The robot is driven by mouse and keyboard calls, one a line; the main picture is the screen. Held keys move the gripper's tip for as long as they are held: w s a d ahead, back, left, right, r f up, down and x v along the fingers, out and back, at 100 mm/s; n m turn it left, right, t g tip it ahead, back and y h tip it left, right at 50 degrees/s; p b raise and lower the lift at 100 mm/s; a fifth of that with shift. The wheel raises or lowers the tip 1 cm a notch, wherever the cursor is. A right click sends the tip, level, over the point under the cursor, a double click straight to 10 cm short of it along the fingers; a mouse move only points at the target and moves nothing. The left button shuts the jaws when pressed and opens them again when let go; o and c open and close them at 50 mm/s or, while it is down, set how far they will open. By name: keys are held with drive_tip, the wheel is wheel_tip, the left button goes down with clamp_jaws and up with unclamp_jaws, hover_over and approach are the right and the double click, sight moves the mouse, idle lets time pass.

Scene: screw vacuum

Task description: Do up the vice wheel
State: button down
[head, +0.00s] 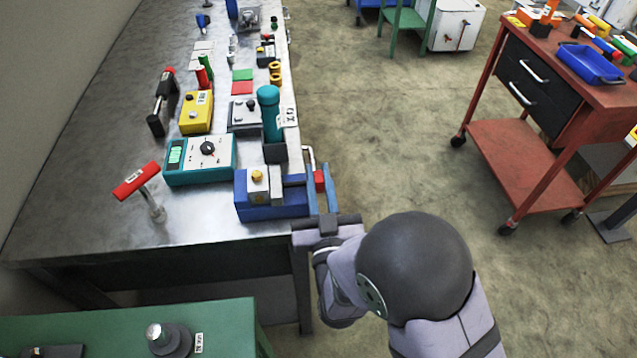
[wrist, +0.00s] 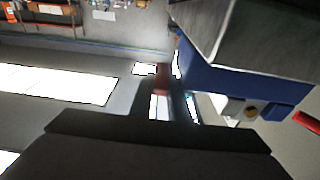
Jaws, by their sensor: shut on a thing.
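The blue vice (head: 272,204) sits at the bench's right edge in the head view, with a brass-coloured knob on a pale block. Its blue body also shows in the wrist view (wrist: 230,82). A small red part (head: 319,181), which looks like the vice wheel, is at its right end, just past the bench edge. My gripper (head: 321,190) reaches up to it from below, with its fingers on either side. In the wrist view, the red part (wrist: 162,72) shows between the fingertips of my gripper (wrist: 164,82). The gripper is shut on it. The fingers hide much of the wheel.
A teal meter (head: 200,160), a yellow box (head: 196,112) and a teal cylinder (head: 269,112) stand near the vice on the metal bench (head: 95,215). A red T-handle tool (head: 137,182) stands at the left. A red cart (head: 520,150) is at the right, with clear floor between.

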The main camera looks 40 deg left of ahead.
sight(319, 188)
drive_tip(key=c, duration=1.7)
unclamp_jaws()
drive_tip(key=b+v, duration=0.1)
drive_tip(key=v, duration=0.5)
drive_tip(key=shift+s+d+f+b, duration=0.1)
drive_tip(key=shift+s+d+b, duration=0.1)
drive_tip(key=shift+b, duration=0.15)
drive_tip(key=shift+s+d, duration=0.25)
drive_tip(key=shift+d, duration=0.05)
